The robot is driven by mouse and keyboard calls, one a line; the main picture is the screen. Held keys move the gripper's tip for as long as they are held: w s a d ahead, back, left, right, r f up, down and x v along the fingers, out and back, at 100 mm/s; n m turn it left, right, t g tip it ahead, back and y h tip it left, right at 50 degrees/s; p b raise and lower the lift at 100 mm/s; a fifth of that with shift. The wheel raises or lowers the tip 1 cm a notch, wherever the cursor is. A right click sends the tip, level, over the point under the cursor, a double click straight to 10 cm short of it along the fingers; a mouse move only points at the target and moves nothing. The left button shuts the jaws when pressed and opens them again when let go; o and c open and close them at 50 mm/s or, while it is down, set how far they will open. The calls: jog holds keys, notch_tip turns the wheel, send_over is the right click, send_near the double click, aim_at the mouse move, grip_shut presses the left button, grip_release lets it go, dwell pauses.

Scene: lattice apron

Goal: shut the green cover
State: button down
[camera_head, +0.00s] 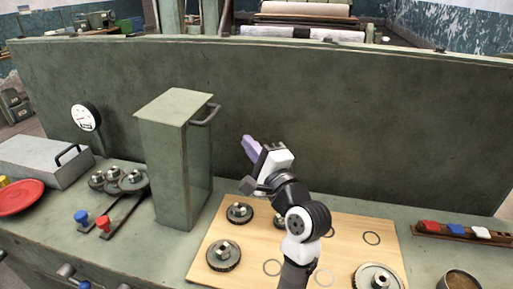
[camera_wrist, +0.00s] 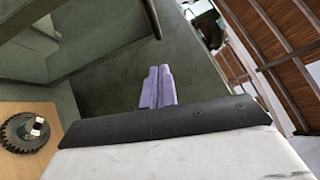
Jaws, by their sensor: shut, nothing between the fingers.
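The green cover (camera_head: 172,160) is a tall box-like shape standing upright on the bench, left of the middle in the head view. A grey bar handle (camera_head: 207,115) sits on its right side near the top. My gripper (camera_head: 248,142) is right of the cover and its handle, apart from them, above the wooden board. Its purple fingers are shut together with nothing between them, and they also show in the wrist view (camera_wrist: 158,78). Grey-green surfaces fill the upper left of the wrist view; I cannot tell which belongs to the cover. The cover's hinge is not visible.
A wooden board (camera_head: 235,260) with gears (camera_head: 224,256) and rings lies below my arm. A green back panel (camera_head: 340,120) stands behind. Gears on a bracket (camera_head: 120,182), red and blue knobs, a grey box (camera_head: 45,162) and a red dish (camera_head: 20,197) are left.

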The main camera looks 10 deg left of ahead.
aim_at(216, 114)
jog(key=w+a+r, duration=0.2)
jog(key=w+a, duration=0.2)
jog(key=a, duration=0.3)
jog(key=shift+a+r+p, duration=0.2)
jog(key=shift+a+p, duration=0.05)
jog(key=shift+p, duration=0.2)
jog(key=shift+w+r, duration=0.15)
